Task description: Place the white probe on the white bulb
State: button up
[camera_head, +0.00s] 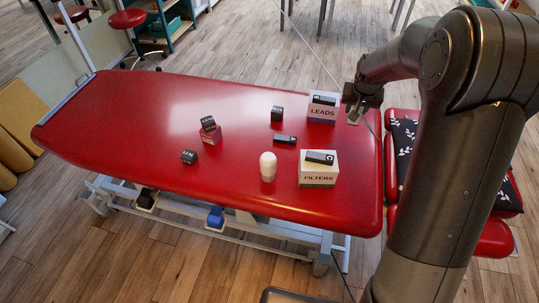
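One white, round-topped upright object (268,166) stands on the red treatment table near its front edge, left of the FILTERS box. I cannot tell whether it is the bulb, the probe or both together. No second white piece shows apart from it. My gripper (352,117) hangs at the right end of the table, just right of the LEADS box and away from the white object. Its fingers are small and dark here, with a pale patch at the tips. Whether they are open or hold anything cannot be made out.
The red table (130,115) also bears a LEADS box (321,114) and a FILTERS box (317,180), each with a dark block on top. The table's left half is clear.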

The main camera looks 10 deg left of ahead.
jog(key=s+a+r+n+y, duration=0.15)
jog(key=s+a+r, duration=0.25)
jog(key=s+a, duration=0.45)
jog(key=n, duration=0.3)
send_over(268, 156)
notch_tip(268, 156, down, 6)
jog(key=shift+s+f, duration=0.1)
jog(key=shift+f, duration=1.7)
jog(key=shift+f, duration=0.1)
jog(key=o, duration=1.1)
jog(key=shift+m, duration=0.25)
jog(key=v, duration=1.2)
jog(key=shift+d, duration=0.15)
